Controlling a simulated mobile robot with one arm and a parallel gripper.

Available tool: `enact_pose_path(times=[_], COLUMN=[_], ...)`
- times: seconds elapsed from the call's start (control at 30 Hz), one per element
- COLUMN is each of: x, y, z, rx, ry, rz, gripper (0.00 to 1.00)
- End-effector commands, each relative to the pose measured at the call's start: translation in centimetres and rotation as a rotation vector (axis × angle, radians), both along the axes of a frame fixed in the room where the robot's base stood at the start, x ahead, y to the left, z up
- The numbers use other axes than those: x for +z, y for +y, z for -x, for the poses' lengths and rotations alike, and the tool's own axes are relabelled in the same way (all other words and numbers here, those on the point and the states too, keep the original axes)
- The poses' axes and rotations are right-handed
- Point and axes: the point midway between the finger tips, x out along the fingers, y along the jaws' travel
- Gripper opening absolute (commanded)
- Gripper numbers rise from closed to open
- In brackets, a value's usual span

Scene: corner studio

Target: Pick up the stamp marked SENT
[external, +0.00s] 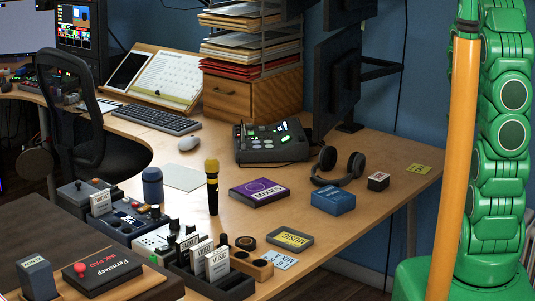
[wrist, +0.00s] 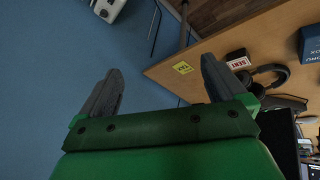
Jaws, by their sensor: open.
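The stamp marked SENT (wrist: 238,60) is a small dark block with a white label and red lettering. It lies near the table's edge in the wrist view, to the right of my right finger and apart from it. In the external view a small black block with a white label (external: 378,182) stands near the right end of the desk; its lettering is too small to read, but its place fits the stamp. My gripper (wrist: 160,66) is open and empty, with blue wall beyond its fingers. In the external view my green arm stands at the right and the gripper does not show.
Black headphones (external: 338,166), a blue box (external: 333,201) and a yellow note (external: 418,169) lie around the stamp. A purple MIXES box (external: 264,192) is farther left. A dark monitor (external: 337,82) stands behind. Bare desk (external: 392,208) lies in front of the stamp.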

Motion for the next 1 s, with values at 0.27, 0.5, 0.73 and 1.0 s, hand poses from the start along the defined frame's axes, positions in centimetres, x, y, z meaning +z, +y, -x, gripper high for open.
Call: enact_pose_path(times=[0.27,0.5,0.73,1.0], x=[-3.4,-6.6,-10.2,-14.6], y=[-0.6,0.1,1.7,4.6], z=[-7.1,-12.4,-16.3,-19.2], rx=[0.123,0.244,0.364,0.500], ry=[-0.109,-0.203,-0.285,-0.376], rz=[0.005,-0.024,-0.082,-0.193], gripper=[0.98,0.98,0.98,0.98])
